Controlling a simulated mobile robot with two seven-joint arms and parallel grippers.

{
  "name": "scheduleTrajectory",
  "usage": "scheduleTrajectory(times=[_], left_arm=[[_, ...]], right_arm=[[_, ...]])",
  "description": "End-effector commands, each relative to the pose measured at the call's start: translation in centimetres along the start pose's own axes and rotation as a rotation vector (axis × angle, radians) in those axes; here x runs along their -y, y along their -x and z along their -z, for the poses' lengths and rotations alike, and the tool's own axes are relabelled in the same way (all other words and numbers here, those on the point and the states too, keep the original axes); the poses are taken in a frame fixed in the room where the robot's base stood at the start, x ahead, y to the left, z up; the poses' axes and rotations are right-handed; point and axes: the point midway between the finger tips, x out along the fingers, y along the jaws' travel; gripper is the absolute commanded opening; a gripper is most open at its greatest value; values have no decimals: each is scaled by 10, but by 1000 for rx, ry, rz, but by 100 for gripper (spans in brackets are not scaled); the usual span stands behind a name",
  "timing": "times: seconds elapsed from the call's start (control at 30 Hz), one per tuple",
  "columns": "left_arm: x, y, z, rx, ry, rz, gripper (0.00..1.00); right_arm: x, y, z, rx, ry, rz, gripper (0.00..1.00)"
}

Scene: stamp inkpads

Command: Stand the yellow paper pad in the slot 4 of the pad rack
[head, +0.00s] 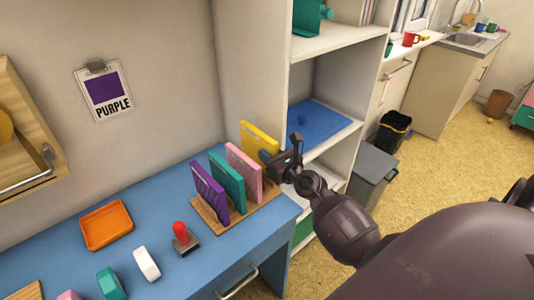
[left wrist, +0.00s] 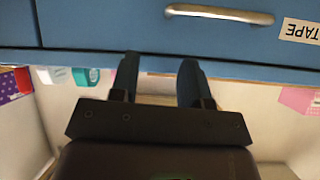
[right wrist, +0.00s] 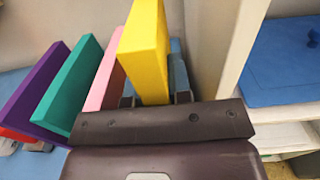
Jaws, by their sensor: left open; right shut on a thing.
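The wooden pad rack (head: 213,229) stands on the blue desk near its right end. It holds a purple pad (head: 209,193), a teal pad (head: 228,180) and a pink pad (head: 244,172), all upright. The yellow paper pad (head: 259,138) is upright beyond the pink pad, in my right gripper (head: 277,161). In the right wrist view the yellow pad (right wrist: 145,48) sits between the fingers. Its lower edge is hidden, so I cannot tell whether it is in a slot. My left gripper (left wrist: 160,80) is open and empty, before the desk's drawer front.
An orange tray (head: 106,225), a red-handled stamp (head: 184,238), and white (head: 146,263) and teal (head: 110,284) rolls lie on the desk (head: 150,210). A white shelf unit (head: 330,42) stands close on the right. A purple sign (head: 104,88) hangs on the wall.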

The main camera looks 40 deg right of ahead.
Motion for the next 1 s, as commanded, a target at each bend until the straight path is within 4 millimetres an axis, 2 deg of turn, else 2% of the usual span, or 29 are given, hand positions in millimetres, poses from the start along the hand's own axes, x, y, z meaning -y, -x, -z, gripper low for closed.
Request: scheduleTrajectory(times=[0.03, 0.23, 0.4, 0.63, 0.8, 1.0], left_arm=[[-1, -3, -8, 8, 0, -1, 43], [-2, -8, -25, 28, 0, -2, 43], [-4, -10, -34, 40, -1, -4, 43], [-5, -17, -32, 29, -5, -8, 43], [-6, -20, -23, 12, -7, -10, 43], [-5, -20, -25, 16, -8, -10, 43]], right_arm=[[0, 0, 7, -1, 1, 0, 0], [0, 0, 21, -4, 1, 0, 0], [0, 0, 35, -5, 1, -1, 0], [0, 0, 47, -2, 0, 0, 0], [0, 0, 48, 0, 1, 0, 0], [0, 0, 47, 1, 1, 0, 0]])
